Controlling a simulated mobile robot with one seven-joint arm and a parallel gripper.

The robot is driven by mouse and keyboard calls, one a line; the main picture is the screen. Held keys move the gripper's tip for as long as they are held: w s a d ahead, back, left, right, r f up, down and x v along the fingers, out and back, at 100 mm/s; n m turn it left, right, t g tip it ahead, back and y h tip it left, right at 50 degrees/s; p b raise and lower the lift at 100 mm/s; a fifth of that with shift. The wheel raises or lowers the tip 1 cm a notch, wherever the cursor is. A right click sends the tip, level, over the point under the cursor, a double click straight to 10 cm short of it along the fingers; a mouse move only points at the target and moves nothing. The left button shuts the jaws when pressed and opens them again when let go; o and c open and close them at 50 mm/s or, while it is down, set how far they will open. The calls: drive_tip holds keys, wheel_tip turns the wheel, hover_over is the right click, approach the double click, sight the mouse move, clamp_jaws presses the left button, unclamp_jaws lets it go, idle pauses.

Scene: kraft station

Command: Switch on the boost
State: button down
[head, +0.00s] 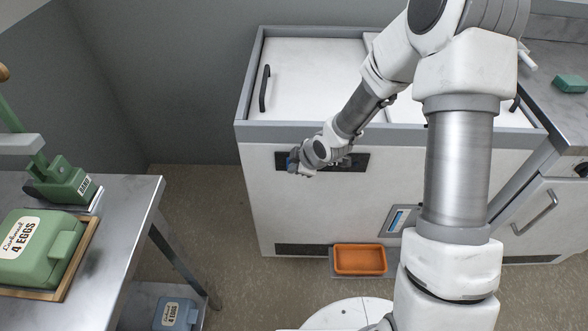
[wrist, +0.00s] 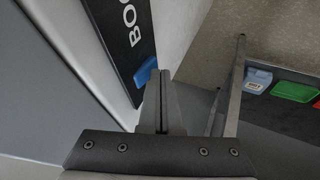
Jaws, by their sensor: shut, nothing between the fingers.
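The boost switch is a blue rocker (wrist: 145,71) on a black panel in the wrist view, beside white lettering that reads "BOO" before it is cut off. The black panel (head: 361,160) is on the front of the white chest (head: 330,205) in the head view. My gripper (wrist: 165,74) is shut and empty, its fingertips just right of the blue switch; I cannot tell whether they touch it. In the head view my gripper (head: 291,165) is at the panel's left end, and my wrist hides much of the panel.
An orange tray (head: 360,260) is low at the chest's front. A counter (head: 560,105) is at right. Floor between table and chest is clear.

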drive_tip(key=shift+w+f+t+b, duration=0.1)
drive_tip(key=shift+w+t+b, duration=0.15)
drive_tip(key=shift+b, duration=1)
drive_tip(key=shift+r+p, duration=0.65)
drive_tip(key=shift+r, duration=0.2)
drive_tip(key=shift+s, duration=0.15)
